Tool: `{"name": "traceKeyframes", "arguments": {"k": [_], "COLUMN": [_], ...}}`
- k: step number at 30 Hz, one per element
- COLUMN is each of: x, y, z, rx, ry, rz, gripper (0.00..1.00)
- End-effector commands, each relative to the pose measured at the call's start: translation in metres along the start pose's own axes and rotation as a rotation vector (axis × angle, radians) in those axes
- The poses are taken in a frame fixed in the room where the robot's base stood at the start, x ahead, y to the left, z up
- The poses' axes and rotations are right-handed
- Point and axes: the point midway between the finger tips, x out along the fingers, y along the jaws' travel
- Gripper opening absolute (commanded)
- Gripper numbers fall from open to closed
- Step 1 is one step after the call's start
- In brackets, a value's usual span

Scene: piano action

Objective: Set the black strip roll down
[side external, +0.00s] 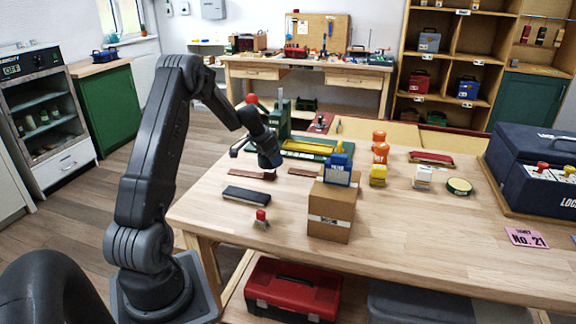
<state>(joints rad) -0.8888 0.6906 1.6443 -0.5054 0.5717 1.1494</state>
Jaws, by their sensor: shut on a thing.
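My gripper (237,150) is small and dark in the side external view, at the end of my wrist over the left back part of the wooden bench. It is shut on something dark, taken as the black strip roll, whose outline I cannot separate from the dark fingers. Whether it touches the bench or hangs above it, I cannot tell. A flat black-topped block (246,195) lies on the bench in front of and below my wrist. Thin brown strips (253,174) lie just behind that block.
A cardboard box (331,212) with a blue item on top stands right of my wrist. A green fixture (305,149) is behind. A small red-topped piece (261,217) stands near the front edge. Orange bottles (380,148) and a dark blue case (535,165) are farther right.

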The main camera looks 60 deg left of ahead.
Motion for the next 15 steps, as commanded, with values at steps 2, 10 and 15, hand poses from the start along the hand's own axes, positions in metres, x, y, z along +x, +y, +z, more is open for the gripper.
{"name": "traceKeyframes", "arguments": {"k": [2, 10, 15], "x": [-0.005, -0.024, -0.064], "y": [-0.003, -0.006, -0.006], "z": [0.003, -0.002, -0.019], "rx": [-0.001, 0.003, 0.004], "ry": [0.000, 0.003, 0.005], "rz": [0.000, -0.002, -0.005], "gripper": [0.53, 0.53, 0.53]}}
